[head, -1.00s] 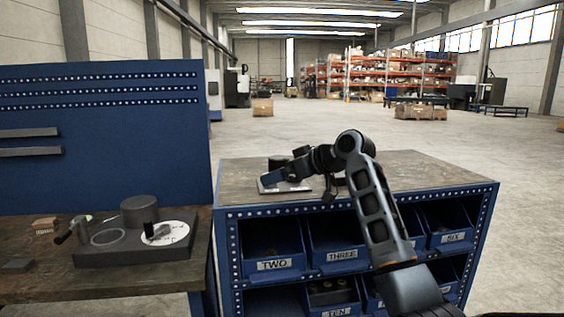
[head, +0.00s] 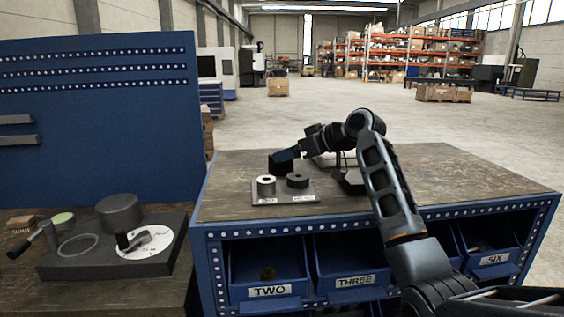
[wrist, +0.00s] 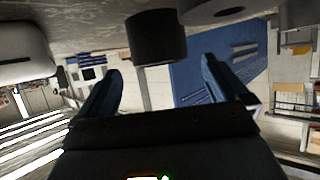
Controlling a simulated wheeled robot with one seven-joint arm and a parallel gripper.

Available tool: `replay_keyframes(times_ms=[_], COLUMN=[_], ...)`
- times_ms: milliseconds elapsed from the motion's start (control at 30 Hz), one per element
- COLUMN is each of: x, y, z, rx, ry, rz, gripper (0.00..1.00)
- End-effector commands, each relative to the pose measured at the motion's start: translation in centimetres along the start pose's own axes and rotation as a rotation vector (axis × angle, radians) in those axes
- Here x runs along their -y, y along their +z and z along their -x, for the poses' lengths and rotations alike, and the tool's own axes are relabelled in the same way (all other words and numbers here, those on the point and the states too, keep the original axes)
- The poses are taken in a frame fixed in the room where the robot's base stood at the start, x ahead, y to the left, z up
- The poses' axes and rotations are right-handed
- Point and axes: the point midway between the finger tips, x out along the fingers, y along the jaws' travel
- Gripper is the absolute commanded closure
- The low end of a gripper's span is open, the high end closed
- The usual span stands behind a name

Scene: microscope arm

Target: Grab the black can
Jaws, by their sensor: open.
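The black can (head: 280,166) stands on the wooden top of the blue cabinet, partly covered by my gripper in the head view. My gripper (head: 285,155) is open and points left at it from the right, low over the top. In the wrist view, which looks inverted, the can (wrist: 156,36) is ahead of and between the two spread fingertips (wrist: 160,72). I see no contact, and the exact gap is hard to tell.
A grey cylinder (head: 266,186) and a low dark cylinder (head: 297,181) sit on a labelled plate in front of the can. A dark object (head: 350,181) stands right of the plate. The left of the cabinet top (head: 228,186) is bare.

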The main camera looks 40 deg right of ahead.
Motion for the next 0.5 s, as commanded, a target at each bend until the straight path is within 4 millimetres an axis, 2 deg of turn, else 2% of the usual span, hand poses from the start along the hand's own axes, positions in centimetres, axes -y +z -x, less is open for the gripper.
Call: replay_keyframes(times_ms=[300,500], x=[-0.1,-0.1], y=[0.2,0.3], z=[-4.1,-5.2], rx=[0.002,0.001], ry=[-0.001,0.000], rz=[0.000,0.001], gripper=[0.00,0.00])
